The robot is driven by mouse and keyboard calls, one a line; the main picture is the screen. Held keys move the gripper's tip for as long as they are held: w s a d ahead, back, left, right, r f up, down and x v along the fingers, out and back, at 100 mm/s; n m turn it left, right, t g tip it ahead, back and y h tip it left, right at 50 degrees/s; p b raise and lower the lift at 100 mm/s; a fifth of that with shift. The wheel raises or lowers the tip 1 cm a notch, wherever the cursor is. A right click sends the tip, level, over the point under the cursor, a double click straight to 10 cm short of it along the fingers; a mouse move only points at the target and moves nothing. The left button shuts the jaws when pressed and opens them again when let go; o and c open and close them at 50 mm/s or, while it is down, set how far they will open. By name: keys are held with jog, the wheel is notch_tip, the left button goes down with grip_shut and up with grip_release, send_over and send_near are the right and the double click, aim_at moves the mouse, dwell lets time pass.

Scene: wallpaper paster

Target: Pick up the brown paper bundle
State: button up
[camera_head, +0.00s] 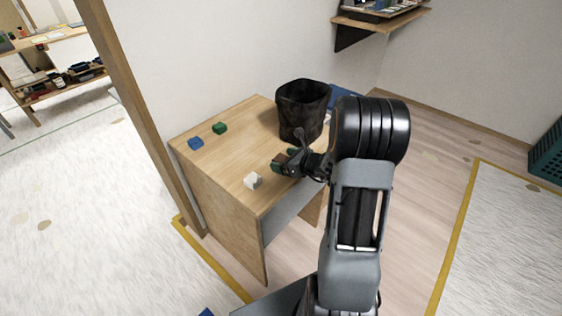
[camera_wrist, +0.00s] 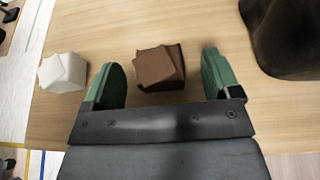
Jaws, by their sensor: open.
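The brown paper bundle (camera_wrist: 160,69) sits on the wooden table (camera_wrist: 120,25) in the wrist view. It lies between the two green fingers of my gripper (camera_wrist: 160,80), with a gap on each side. My gripper is open and does not hold it. In the head view, my gripper (camera_head: 284,164) is low over the table's right part, and a small part of the brown bundle (camera_head: 280,159) shows at its fingers; my gripper hides the rest.
A white bundle (camera_head: 252,181) lies left of my gripper. A green piece (camera_head: 220,128) and a blue piece (camera_head: 195,143) lie farther left. A dark bin (camera_head: 302,108) stands close behind my gripper. The table's left middle is clear.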

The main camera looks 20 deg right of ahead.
jog(key=shift+c, duration=0.4)
jog(key=c, duration=0.9)
